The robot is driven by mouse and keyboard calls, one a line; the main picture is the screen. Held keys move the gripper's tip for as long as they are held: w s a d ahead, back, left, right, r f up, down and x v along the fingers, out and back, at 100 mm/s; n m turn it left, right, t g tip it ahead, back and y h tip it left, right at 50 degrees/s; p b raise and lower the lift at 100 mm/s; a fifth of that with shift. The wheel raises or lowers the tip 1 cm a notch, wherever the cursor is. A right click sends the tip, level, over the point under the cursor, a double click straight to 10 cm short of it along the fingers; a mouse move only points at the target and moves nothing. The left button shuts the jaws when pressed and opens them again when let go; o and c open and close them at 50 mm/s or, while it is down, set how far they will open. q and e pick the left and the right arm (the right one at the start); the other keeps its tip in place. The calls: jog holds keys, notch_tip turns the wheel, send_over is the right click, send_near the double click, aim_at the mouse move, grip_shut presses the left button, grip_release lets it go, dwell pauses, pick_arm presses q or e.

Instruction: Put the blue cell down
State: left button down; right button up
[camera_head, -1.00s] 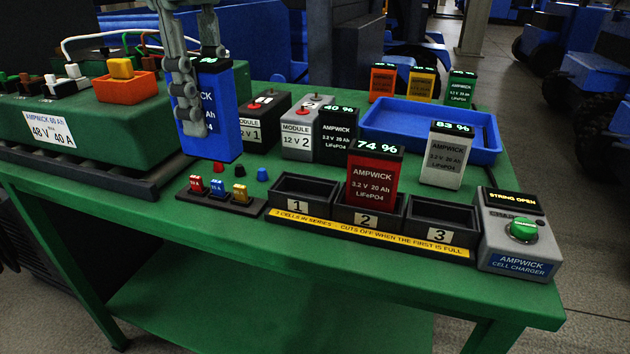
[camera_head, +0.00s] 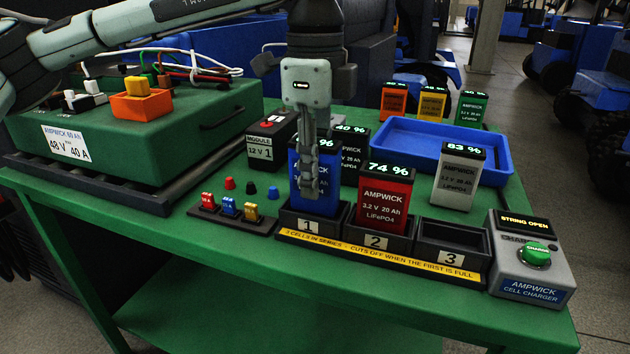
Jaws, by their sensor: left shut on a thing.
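The blue cell (camera_head: 322,190) stands upright at bay 1 (camera_head: 307,227) of the charger tray, its lower end at or inside the bay; the exact depth is hard to tell. My left gripper (camera_head: 310,185) is shut on the blue cell from above, and its fingers hide part of the cell's front and its percentage display. The red cell (camera_head: 383,196), reading 74 %, sits in bay 2 (camera_head: 375,243). Bay 3 (camera_head: 450,259) is empty. The charger box (camera_head: 531,257) at the right reads STRING OPEN. My right gripper is not in view.
A white cell (camera_head: 459,179) reading 83 % stands behind bay 3. A black cell (camera_head: 354,155) and module 1 (camera_head: 270,140) stand behind. A blue tray (camera_head: 505,161) lies at the back, with orange, yellow and green cells beyond. Small fuses (camera_head: 229,207) lie left.

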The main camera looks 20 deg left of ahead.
pick_arm(q)
jog(key=shift+f, duration=0.95)
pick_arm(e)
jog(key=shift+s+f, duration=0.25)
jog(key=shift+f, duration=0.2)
pick_arm(q)
jog(key=shift+f, duration=0.1)
jog(key=c, duration=1.3)
grip_release()
jog(key=shift+o, duration=0.2)
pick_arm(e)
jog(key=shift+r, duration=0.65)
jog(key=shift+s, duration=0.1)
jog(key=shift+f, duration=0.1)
